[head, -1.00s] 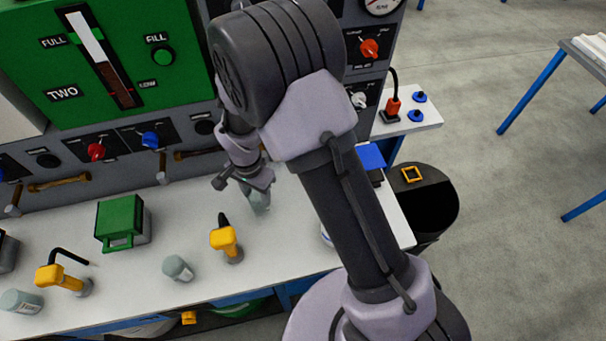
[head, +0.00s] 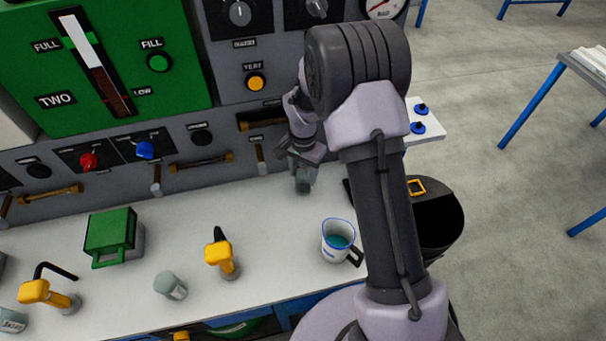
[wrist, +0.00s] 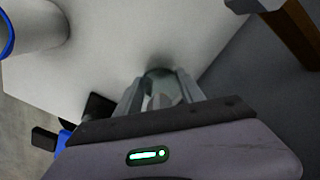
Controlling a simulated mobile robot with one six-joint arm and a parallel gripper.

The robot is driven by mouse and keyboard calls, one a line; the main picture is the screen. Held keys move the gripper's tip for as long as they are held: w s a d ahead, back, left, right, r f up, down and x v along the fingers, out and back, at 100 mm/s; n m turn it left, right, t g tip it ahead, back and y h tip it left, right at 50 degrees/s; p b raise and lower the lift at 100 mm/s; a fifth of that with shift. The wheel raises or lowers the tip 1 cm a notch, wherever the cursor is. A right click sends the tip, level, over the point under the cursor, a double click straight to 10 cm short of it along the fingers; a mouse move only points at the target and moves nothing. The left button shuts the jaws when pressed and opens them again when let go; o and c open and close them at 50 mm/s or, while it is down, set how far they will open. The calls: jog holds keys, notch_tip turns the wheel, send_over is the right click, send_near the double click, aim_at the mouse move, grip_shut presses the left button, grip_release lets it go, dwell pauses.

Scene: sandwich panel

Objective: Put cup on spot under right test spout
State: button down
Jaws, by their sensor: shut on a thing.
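A small grey-green cup (head: 303,184) is between the fingers of my gripper (head: 303,172), at the back right of the white bench, close to the panel. In the wrist view the fingers (wrist: 160,90) close on the cup (wrist: 163,75), which is partly hidden. I cannot tell whether its base touches the bench. The marked spot is not discernible, and my arm hides part of the panel.
A blue-rimmed jug (head: 336,242) stands in front of the cup, beside my arm. Yellow tools (head: 222,255), another cup (head: 170,285) and a green box (head: 110,235) stand to the left. A brown handle (head: 262,122) juts from the panel.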

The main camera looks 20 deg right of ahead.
jog(key=c, duration=0.7)
grip_release()
jog(key=shift+f, duration=0.15)
notch_tip(320, 180, up, 13)
jog(key=p, duration=0.4)
jog(key=shift+p, duration=0.35)
jog(key=s+a+r+n+t+y, duration=0.1)
jog(key=s+r+t, duration=0.1)
jog(key=s+r, duration=0.6)
jog(key=s+a+r+n+t, duration=0.1)
jog(key=s+r, duration=0.5)
jog(key=r, duration=0.5)
jog(key=s+n+t, duration=0.1)
jog(key=s, duration=0.3)
jog(key=s+a+r+t, duration=0.1)
jog(key=s, duration=0.3)
jog(key=s+a+r+n+y, duration=0.1)
jog(key=s, duration=0.3)
jog(key=shift+s+r+n+t, duration=0.1)
jog(key=shift+s+n+t, duration=0.05)
jog(key=shift+n+t, duration=0.2)
